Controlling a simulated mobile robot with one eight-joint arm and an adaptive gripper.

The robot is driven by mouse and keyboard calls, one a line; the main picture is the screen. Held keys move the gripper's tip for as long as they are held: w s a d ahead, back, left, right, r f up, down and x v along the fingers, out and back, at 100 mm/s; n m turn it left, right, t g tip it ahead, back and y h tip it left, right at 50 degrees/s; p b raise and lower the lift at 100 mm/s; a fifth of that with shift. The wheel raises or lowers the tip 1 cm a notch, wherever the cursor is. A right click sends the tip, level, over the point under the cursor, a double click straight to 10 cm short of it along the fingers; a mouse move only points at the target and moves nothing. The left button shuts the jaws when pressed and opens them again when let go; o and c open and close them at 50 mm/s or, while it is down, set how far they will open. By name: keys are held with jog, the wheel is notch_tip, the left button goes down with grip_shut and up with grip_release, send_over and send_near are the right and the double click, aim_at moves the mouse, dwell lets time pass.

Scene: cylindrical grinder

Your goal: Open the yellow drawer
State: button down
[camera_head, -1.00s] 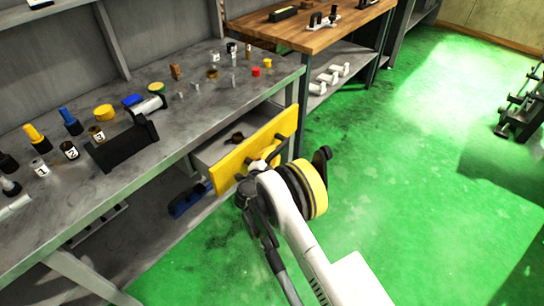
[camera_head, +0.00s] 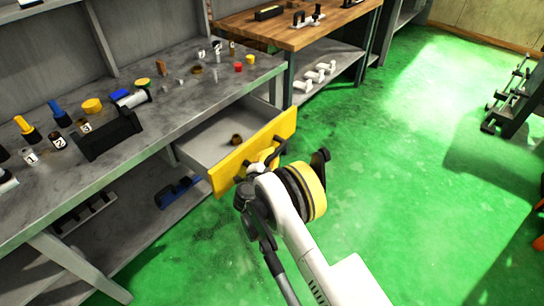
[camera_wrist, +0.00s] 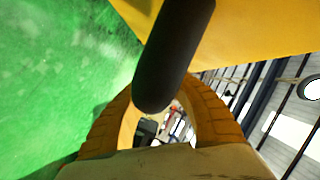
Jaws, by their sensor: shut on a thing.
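The yellow drawer (camera_head: 283,127) hangs under the grey workbench and is pulled well out, with its grey inside showing. Its dark handle (camera_wrist: 176,55) is a rounded bar; in the wrist view it runs between the two orange fingers of my gripper (camera_wrist: 160,92). My gripper is shut on this handle. In the head view my gripper (camera_head: 262,163) is at the drawer's front, partly hidden by my wrist. A small brown ring-like part (camera_head: 237,139) lies inside the drawer.
The workbench (camera_head: 185,105) carries several small parts, numbered bottles and a black holder (camera_head: 105,135). A blue item (camera_head: 178,191) lies on the shelf below. A wooden-topped table (camera_head: 300,32) stands behind. The green floor (camera_head: 400,190) right of the drawer is clear.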

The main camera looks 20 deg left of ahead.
jog(key=c, duration=1.2)
grip_release()
jog(key=shift+w+d, duration=0.15)
jog(key=shift+d, duration=0.05)
jog(key=shift+a, duration=0.1)
jog(key=v, duration=1.2)
jog(key=shift+a, duration=0.1)
jog(key=shift+r, duration=0.1)
